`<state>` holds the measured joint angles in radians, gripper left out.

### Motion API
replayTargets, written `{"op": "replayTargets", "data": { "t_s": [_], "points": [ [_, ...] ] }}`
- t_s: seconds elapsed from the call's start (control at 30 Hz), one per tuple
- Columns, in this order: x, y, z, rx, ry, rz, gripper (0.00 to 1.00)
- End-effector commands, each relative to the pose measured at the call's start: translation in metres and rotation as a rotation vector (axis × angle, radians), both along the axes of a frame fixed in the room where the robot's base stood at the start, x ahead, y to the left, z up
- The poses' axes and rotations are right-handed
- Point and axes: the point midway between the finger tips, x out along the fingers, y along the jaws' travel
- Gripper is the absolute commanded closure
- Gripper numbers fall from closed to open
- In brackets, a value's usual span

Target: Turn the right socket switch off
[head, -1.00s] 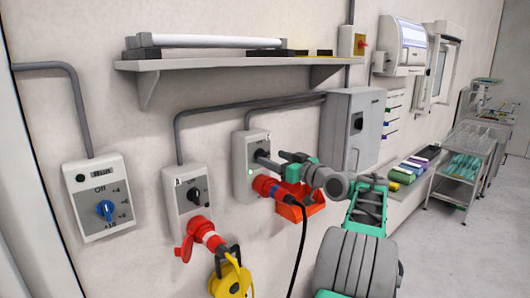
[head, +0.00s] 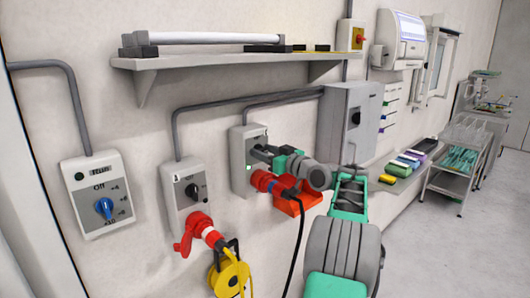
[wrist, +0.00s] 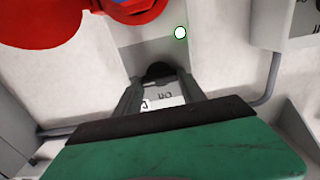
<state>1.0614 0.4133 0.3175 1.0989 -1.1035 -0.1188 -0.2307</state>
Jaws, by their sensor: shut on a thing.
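The right socket (head: 240,144) is a grey wall box with a red and blue plug (head: 263,181) in its lower part. Its small indicator light shows green in the head view and whitish with a green rim in the wrist view (wrist: 180,33). My gripper (head: 258,152) is at the upper part of this box and hides the switch in the head view. In the wrist view the black switch knob (wrist: 158,70) sits between the two finger ends, and my gripper (wrist: 158,80) is shut on it. The knob's exact angle is hard to tell.
The left socket (head: 175,188) has a black switch and a red plug with a yellow cable reel below (head: 230,278). A blue-knobbed box (head: 85,195) is farther left. A red box (head: 297,200) and black cable hang just under my gripper. A shelf (head: 220,62) is above.

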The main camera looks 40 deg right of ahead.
Motion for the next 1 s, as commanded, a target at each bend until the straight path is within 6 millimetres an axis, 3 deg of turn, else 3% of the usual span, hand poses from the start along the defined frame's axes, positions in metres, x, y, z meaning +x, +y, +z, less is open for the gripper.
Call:
{"op": "replayTargets", "data": {
  "t_s": [0.27,0.67,1.0],
  "points": [
    [-0.0002,-0.0001,0.0,0.0,0.0,0.0,0.93],
    [-0.0007,-0.0009,-0.0049,-0.069,-0.004,-0.003,0.93],
    [-0.0004,0.0008,-0.0089,-0.316,-0.011,-0.002,0.93]
  ]
}}
